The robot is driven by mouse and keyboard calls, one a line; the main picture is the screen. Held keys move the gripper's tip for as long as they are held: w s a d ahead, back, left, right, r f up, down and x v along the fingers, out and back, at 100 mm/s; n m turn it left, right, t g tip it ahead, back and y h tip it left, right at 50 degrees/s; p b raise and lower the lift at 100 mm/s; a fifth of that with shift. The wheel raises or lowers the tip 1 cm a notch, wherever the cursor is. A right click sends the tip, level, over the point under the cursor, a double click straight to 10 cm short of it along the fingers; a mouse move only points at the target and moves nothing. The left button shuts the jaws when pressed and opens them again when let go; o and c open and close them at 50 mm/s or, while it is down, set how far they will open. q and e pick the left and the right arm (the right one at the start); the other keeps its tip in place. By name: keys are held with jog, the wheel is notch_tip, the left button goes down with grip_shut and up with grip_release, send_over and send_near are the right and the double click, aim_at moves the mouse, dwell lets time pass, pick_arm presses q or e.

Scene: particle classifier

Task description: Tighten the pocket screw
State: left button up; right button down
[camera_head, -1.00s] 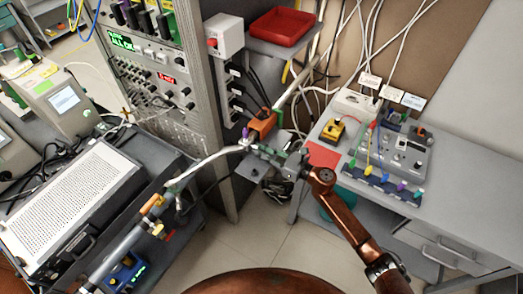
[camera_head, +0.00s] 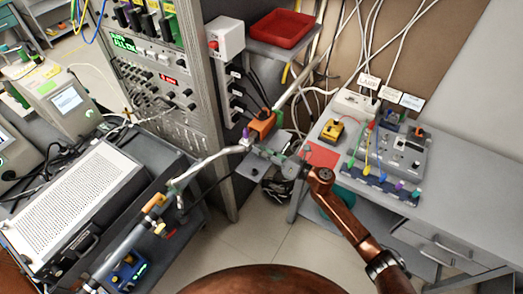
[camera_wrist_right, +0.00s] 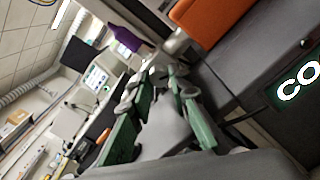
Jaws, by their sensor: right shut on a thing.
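My right gripper (camera_head: 255,149) is at the orange block (camera_head: 262,125) on the pipe line beside the rack. A small purple part (camera_head: 245,132) shows just left of the block. In the right wrist view, the gripper (camera_wrist_right: 165,72) has its green-padded fingers closed on a small grey metal piece, which seems to be the pocket screw (camera_wrist_right: 168,50). The fingers hide most of it. The purple part (camera_wrist_right: 125,38) is left of the fingertips and the orange block (camera_wrist_right: 208,20) is right of them. My left gripper is not in view.
The instrument rack (camera_head: 165,75) stands behind and left of the gripper. A pale pipe (camera_head: 205,163) runs left from the block. A grey bench (camera_head: 470,180) with a control box (camera_head: 400,155) stands to the right. A red tray (camera_head: 282,28) is at the back.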

dwell(0.3)
jog(key=c, duration=1.8)
grip_release()
jog(key=shift+f, duration=0.1)
